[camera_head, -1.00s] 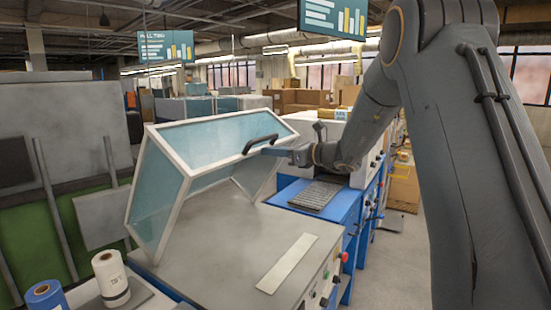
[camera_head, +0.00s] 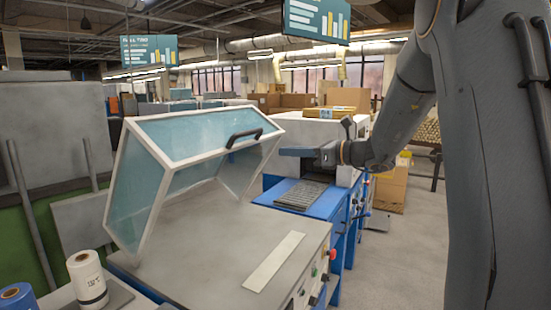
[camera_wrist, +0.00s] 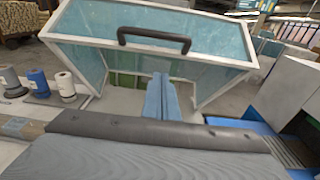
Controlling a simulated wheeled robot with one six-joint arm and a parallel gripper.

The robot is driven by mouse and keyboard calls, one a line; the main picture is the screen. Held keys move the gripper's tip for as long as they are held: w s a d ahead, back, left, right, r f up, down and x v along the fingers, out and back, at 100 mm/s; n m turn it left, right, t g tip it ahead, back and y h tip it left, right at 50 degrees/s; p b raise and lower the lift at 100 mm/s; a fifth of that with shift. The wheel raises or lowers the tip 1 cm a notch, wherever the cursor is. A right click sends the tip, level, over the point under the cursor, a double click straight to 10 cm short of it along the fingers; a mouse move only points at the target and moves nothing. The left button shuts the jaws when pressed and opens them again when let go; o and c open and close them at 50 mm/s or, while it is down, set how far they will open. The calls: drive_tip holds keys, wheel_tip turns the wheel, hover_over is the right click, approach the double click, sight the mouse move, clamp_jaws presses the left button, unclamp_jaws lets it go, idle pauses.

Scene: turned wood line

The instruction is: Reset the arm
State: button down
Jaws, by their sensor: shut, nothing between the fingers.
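My gripper (camera_head: 296,152) is shut and empty, held in the air to the right of the clear-panelled machine lid (camera_head: 190,136). The lid is tilted open over a grey machine top (camera_head: 215,235), and its black handle (camera_head: 244,138) is a short gap left of my fingertips. In the wrist view my closed blue-grey fingers (camera_wrist: 161,97) point toward the open lid, with the handle (camera_wrist: 154,40) beyond them. My arm (camera_head: 400,125) reaches in from the right.
A blue bench (camera_head: 325,205) with a dark ribbed mat (camera_head: 301,194) stands behind the machine. White and blue rolls (camera_head: 87,279) stand at the lower left. A pale strip (camera_head: 273,262) lies on the machine top. The floor (camera_head: 400,260) at right is clear.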

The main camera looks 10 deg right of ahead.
drive_tip(key=s+a+f+n+g+h, duration=0.2)
drive_tip(key=s+f+n+g, duration=0.15)
drive_tip(key=s+f, duration=0.3)
drive_tip(key=s+a+f+n+g+h, duration=0.2)
drive_tip(key=s+a+f+n, duration=0.15)
drive_tip(key=s+f, duration=0.3)
drive_tip(key=s+a+f+n+g+h, duration=0.1)
drive_tip(key=s+f+n+g, duration=0.25)
drive_tip(key=s+f, duration=0.3)
drive_tip(key=s+d+f+n+h, duration=0.2)
drive_tip(key=s+f+n+h, duration=0.2)
drive_tip(key=s+n, duration=0.3)
drive_tip(key=s+d+f+n+h, duration=0.3)
drive_tip(key=s+f+n, duration=0.1)
drive_tip(key=s+n, duration=0.3)
drive_tip(key=shift+s+d+n+g+h, duration=0.15)
drive_tip(key=shift+s+n+g+h, duration=0.25)
drive_tip(key=shift+n, duration=0.35)
drive_tip(key=shift+f, duration=0.1)
